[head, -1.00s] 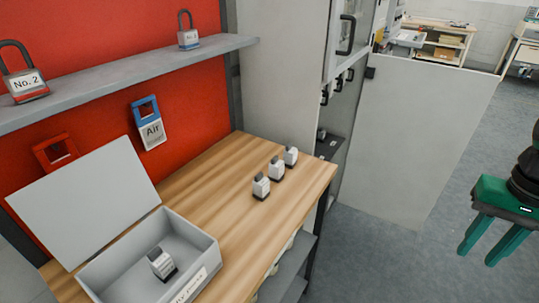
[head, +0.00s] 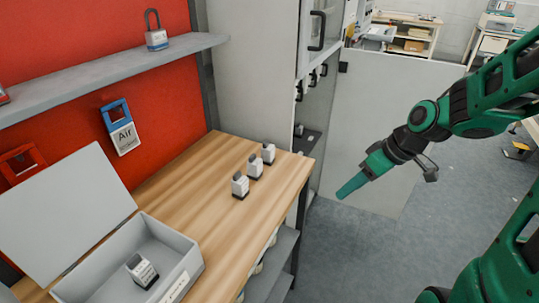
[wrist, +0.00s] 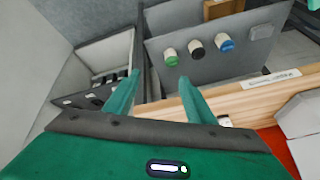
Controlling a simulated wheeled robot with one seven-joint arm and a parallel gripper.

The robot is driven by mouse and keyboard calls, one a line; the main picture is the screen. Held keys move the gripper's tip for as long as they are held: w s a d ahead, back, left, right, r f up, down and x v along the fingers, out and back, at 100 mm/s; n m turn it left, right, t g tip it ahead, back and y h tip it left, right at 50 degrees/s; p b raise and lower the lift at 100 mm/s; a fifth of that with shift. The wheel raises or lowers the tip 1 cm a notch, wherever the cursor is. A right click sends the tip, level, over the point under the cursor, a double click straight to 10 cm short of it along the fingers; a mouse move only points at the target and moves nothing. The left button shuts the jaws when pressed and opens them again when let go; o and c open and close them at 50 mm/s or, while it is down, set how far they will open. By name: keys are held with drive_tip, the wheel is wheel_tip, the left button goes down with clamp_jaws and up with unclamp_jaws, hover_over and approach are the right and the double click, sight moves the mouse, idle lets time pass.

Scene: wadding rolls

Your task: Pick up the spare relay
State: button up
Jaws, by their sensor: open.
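Three small pale relay-like blocks with dark bases stand in a row on the wooden bench (head: 205,190): a front one (head: 240,185), a middle one (head: 255,166) and a back one (head: 268,153). A similar block (head: 142,271) sits tilted inside the open grey box (head: 190,262). I cannot tell from a readable label which is the spare relay. My gripper (head: 350,186) is empty, right of the bench and apart from all the blocks. In the wrist view my gripper (wrist: 159,76) shows two green fingers spread open with nothing between them.
The box's raised lid (head: 62,210) leans back at left. A shelf (head: 100,70) with a padlock (head: 155,32) runs above the bench. A grey cabinet (head: 250,70) has its door (head: 375,125) open behind my gripper. The wrist view shows a panel with coloured knobs (wrist: 196,50).

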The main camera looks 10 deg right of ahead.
sight(273, 150)
drive_tip(key=w+a+r+n+t+y, duration=0.1)
drive_tip(key=w+a+n+y, duration=0.1)
drive_tip(key=w+a, duration=0.1)
drive_tip(key=w+a+r+n+t+y, duration=0.1)
drive_tip(key=w+a+r+n+y, duration=0.1)
drive_tip(key=w+a+y, duration=0.1)
drive_tip(key=w+a+r+n+t+y, duration=0.1)
drive_tip(key=w+a+y, duration=0.1)
drive_tip(key=w+a, duration=0.3)
drive_tip(key=shift+w+a+r+n+t+y, duration=0.1)
drive_tip(key=shift+a+r+n+t+y, duration=0.1)
drive_tip(key=shift+a, duration=0.25)
drive_tip(key=shift+w+a+r+n+t+y, duration=0.1)
drive_tip(key=shift+a+n, duration=0.1)
drive_tip(key=shift+a, duration=0.25)
drive_tip(key=x, duration=0.4)
drive_tip(key=shift+w+a, duration=0.15)
drive_tip(key=shift+a, duration=0.05)
drive_tip(key=shift+w+d+x, duration=0.1)
drive_tip(key=shift+w+x, duration=0.1)
drive_tip(key=shift+x, duration=1.35)
drive_tip(key=shift+w+d+x, duration=0.15)
drive_tip(key=shift+x, duration=1.45)
drive_tip(key=shift+c, duration=0.3)
drive_tip(key=c, duration=1.1)
